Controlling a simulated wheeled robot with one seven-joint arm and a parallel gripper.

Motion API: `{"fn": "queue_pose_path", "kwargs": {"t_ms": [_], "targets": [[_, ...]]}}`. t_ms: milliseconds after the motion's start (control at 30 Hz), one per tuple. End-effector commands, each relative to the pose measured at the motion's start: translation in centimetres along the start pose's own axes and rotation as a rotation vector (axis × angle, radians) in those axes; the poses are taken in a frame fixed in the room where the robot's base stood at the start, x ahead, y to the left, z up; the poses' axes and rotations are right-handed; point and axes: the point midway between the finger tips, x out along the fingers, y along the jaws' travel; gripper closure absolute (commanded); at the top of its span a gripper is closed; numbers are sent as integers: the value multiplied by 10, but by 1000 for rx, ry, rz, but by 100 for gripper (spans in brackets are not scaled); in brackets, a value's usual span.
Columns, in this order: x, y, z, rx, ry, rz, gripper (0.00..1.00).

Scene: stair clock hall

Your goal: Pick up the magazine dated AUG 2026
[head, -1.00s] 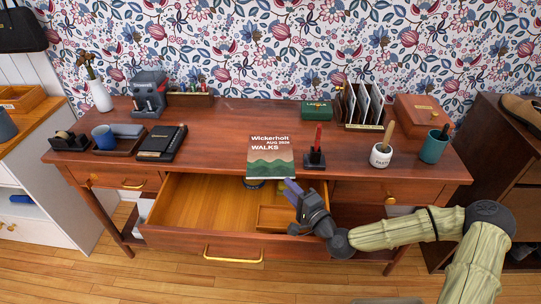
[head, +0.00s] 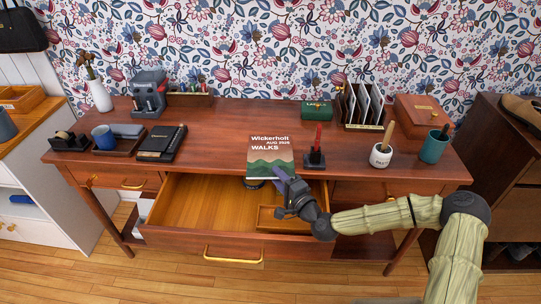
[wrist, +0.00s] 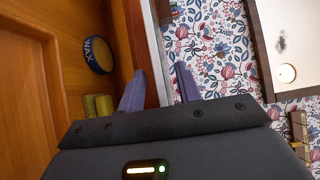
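The magazine (head: 270,157), printed "Wickerholt AUG 2026 WALKS" over green hills, lies flat on the desk. Its near end sticks out past the desk's front edge, above the open drawer. My gripper (head: 279,175) is at the near right corner of this overhang, fingers pointing toward the desk. In the wrist view my gripper (wrist: 160,85) is open, with two purple fingers apart. A thin pale edge (wrist: 155,50), apparently the magazine seen edge-on, runs between the fingers. I cannot tell whether either finger touches it.
The open drawer (head: 195,205) below holds a wax tin (wrist: 97,50) and a small wooden tray (head: 285,219). A stand with a red-handled item (head: 316,158) is close right of the magazine. A black notebook (head: 161,143) lies to the left. Desk (head: 215,135) left of the magazine is clear.

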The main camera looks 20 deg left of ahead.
Motion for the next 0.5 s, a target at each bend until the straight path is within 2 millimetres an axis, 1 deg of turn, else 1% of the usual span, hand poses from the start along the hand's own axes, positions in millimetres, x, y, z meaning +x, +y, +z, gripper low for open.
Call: {"fn": "queue_pose_path", "kwargs": {"t_ms": [33, 100, 167, 500], "targets": [[0, 0, 0, 0, 0, 0, 76], [0, 0, 0, 0, 0, 0, 90], [0, 0, 0, 0, 0, 0, 100], [0, -2, 0, -1, 0, -2, 100]]}}
